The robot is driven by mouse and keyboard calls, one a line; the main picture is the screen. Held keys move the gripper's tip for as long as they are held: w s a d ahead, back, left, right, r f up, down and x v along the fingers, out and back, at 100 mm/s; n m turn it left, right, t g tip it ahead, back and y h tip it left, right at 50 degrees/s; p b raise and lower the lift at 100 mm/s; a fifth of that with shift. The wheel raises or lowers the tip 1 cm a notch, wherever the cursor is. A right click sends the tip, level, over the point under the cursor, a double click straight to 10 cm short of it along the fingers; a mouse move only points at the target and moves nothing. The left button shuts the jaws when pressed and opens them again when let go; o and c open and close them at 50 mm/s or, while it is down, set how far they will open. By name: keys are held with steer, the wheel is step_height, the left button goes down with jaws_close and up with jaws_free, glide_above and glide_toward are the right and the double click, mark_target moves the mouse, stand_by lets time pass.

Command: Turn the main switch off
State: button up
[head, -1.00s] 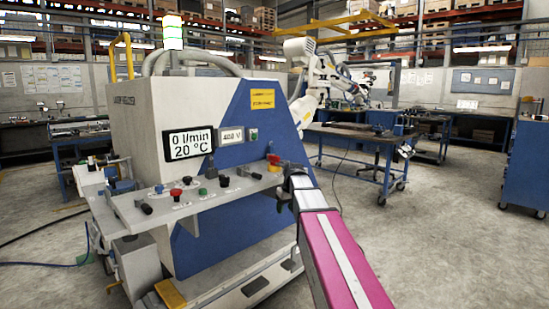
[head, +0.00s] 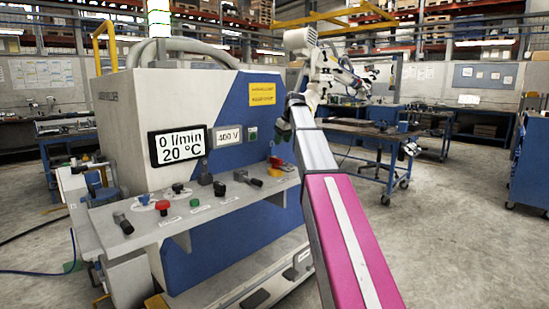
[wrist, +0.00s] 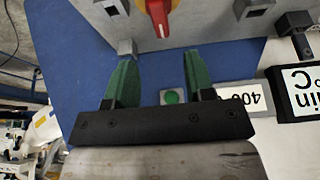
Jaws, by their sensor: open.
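The main switch (wrist: 157,14) is a red rotary handle at the top edge of the wrist view. Its visible end points toward my gripper, and the rest is cut off. In the head view the red switch (head: 276,162) sits at the right end of the machine's control shelf, small and hard to read. My gripper (wrist: 160,52) is open and empty, with its two green fingers apart from the switch. In the head view my gripper (head: 284,126) is above the shelf's right end, close to the blue panel, and partly hidden by my arm.
The shelf (head: 140,235) carries several knobs and levers, including a black lever (head: 247,178) and a red mushroom button (head: 162,206). A green button (wrist: 173,96) shows between my fingers on the panel behind. Displays read "0 l/min 20 °C" (head: 180,145) and "400 V" (head: 228,135).

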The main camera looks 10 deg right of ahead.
mark_target(276, 158)
steer(key=x, duration=1)
steer(key=shift+w+a+f, duration=0.1)
steer(key=shift+f, duration=0.2)
jaws_close()
